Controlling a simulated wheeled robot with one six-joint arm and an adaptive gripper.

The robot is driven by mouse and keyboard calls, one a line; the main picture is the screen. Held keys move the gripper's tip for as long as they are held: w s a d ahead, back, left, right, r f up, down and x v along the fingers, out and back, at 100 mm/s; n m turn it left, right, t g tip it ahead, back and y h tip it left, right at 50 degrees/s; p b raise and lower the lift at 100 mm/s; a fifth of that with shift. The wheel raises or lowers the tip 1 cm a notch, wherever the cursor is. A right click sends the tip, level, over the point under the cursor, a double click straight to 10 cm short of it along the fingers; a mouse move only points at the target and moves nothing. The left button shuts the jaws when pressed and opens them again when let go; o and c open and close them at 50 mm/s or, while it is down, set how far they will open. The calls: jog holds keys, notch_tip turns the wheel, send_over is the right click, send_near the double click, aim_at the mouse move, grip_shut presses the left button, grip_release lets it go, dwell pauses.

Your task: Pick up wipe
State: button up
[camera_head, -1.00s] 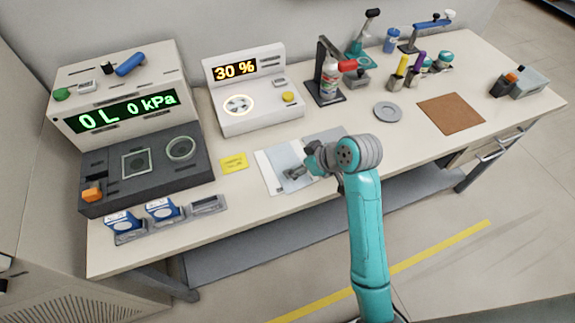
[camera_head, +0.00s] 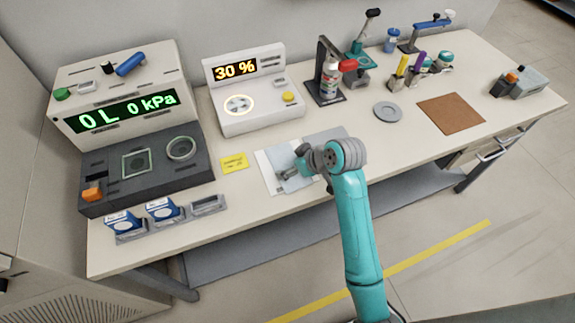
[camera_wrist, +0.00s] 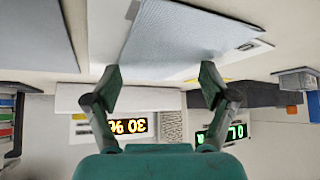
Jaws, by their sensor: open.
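The wipe appears to be the pale blue-grey sheet (camera_head: 283,156) lying flat near the front edge of the bench, over a white sheet. In the wrist view the wipe (camera_wrist: 180,35) fills the upper middle, just beyond my fingertips. My gripper (camera_head: 284,175) is over the sheet in the head view and hides part of it. In the wrist view my gripper (camera_wrist: 160,78) has its two fingers wide apart with nothing between them. I cannot tell whether the fingertips touch the sheet.
A yellow note (camera_head: 234,163) lies left of the sheets. Behind stands a white device reading 30 % (camera_head: 250,95). Blue-and-white boxes (camera_head: 163,209) sit at the front left. A red-nozzled bottle (camera_head: 330,80), a grey disc (camera_head: 388,111) and a brown mat (camera_head: 451,113) are to the right.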

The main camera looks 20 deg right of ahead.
jog(key=shift+w+f, duration=0.1)
jog(key=shift+f, duration=0.05)
jog(key=shift+a+f, duration=0.1)
jog(key=c, duration=0.8)
jog(key=shift+f, duration=0.25)
grip_shut()
jog(key=shift+s, duration=0.2)
notch_tip(320, 180, up, 12)
jog(key=shift+w+r, duration=0.25)
